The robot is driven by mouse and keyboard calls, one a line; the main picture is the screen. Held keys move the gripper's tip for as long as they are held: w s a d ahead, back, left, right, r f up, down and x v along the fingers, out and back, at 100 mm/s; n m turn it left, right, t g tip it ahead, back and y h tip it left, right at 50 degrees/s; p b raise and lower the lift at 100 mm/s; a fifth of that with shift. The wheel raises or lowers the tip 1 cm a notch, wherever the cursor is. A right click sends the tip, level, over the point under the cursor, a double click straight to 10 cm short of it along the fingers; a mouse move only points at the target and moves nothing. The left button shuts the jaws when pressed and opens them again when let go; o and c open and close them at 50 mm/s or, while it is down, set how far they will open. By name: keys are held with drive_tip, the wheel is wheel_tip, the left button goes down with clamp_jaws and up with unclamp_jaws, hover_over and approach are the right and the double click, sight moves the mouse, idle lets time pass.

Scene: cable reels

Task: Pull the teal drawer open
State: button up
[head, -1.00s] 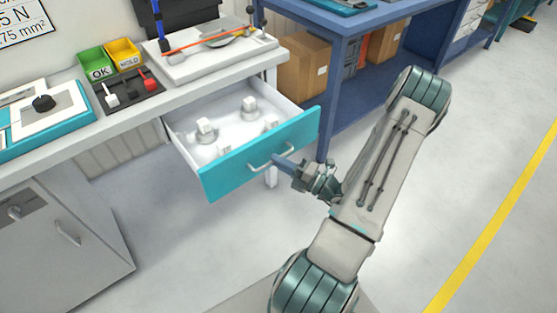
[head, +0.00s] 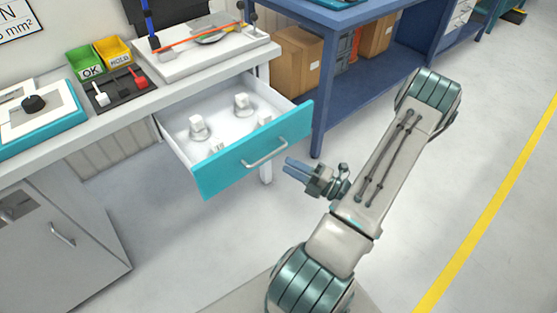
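The teal drawer (head: 235,170) stands pulled out from under the white workbench, and its white inside shows. Its silver bar handle (head: 265,152) is on the teal front and nothing holds it. Inside are several white pieces with grey round bases. My gripper (head: 290,169) is to the right of the handle, apart from it, with its blue fingers pointing at the drawer front. A narrow gap seems to show between the fingers, and nothing is seen between them.
The white benchtop (head: 150,98) carries a green bin (head: 85,62), a yellow bin (head: 113,51) and a white test stand. A blue table (head: 318,100) with cardboard boxes (head: 297,65) beneath stands behind my arm. Grey floor in front of the drawer is clear.

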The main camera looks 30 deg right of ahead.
drive_tip(key=v, duration=0.7)
drive_tip(key=shift+s, duration=0.3)
drive_tip(key=shift+d, duration=0.1)
